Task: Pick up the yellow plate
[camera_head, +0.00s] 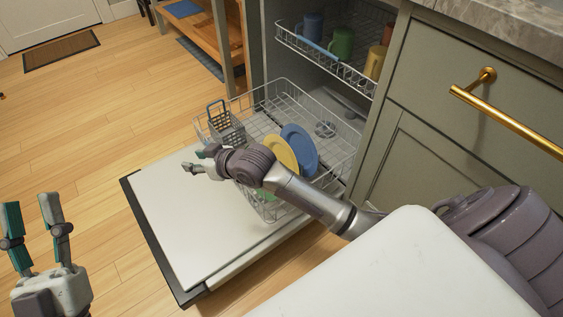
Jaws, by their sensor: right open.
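The yellow plate (282,151) stands on edge in the lower dishwasher rack (335,143), just left of a blue plate (300,147). My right arm crosses in front of it and hides its lower part. My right gripper (188,170) is open and empty, left of the yellow plate above the dishwasher door, not touching the plate. A bit of a green dish (264,195) shows below my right arm. My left gripper (28,205) is open and empty at the lower left, over the floor and far from the rack.
The open dishwasher door (200,235) lies flat under the rack. A grey cutlery basket (226,124) stands at the rack's left. The upper rack (322,52) holds several mugs. A cabinet with a gold handle (510,121) stands at right.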

